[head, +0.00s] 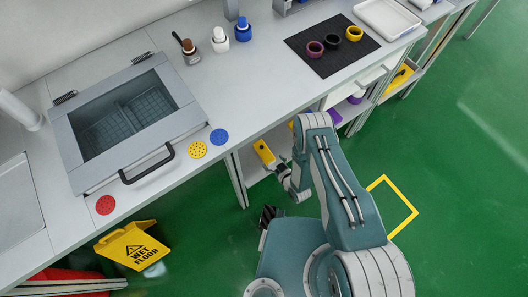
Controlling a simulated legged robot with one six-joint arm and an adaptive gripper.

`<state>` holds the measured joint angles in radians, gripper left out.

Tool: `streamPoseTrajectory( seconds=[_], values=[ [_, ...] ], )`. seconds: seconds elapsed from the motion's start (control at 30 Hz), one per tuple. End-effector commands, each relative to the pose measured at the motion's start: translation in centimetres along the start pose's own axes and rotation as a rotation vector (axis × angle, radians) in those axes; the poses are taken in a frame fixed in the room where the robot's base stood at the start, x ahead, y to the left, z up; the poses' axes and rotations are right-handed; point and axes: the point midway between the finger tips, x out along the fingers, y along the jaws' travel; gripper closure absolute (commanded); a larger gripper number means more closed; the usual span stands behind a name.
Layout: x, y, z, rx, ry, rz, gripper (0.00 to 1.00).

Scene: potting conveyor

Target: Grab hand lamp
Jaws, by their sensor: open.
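A yellow block-like thing with a dark round spot (265,153) shows below the front edge of the bench, at the lower shelf. It may be the hand lamp, but it is too small to be sure.
The bench holds a grey lidded basin (72,150), several small bottles and a black mat (307,64) with pots. A yellow wet-floor sign (133,246) is at lower left. Another yellow thing (403,77) lies on a lower shelf at right. Green floor is clear at right.

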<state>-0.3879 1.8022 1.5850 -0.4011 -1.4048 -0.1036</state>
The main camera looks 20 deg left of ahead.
Motion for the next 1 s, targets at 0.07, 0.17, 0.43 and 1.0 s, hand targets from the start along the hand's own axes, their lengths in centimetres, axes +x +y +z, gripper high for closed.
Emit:
streamPoseTrajectory(
  seconds=[0.07,0.17,0.43,1.0],
  values=[
    [0.6,0.0,0.0,0.000,0.000,0.000,0.00],
    [1.3,0.0,0.1,0.001,0.000,0.001,0.00],
    [4.9,0.1,0.5,0.000,0.001,0.000,0.00],
    [5.8,0.2,0.5,0.002,-0.001,0.001,0.81]
  ],
)
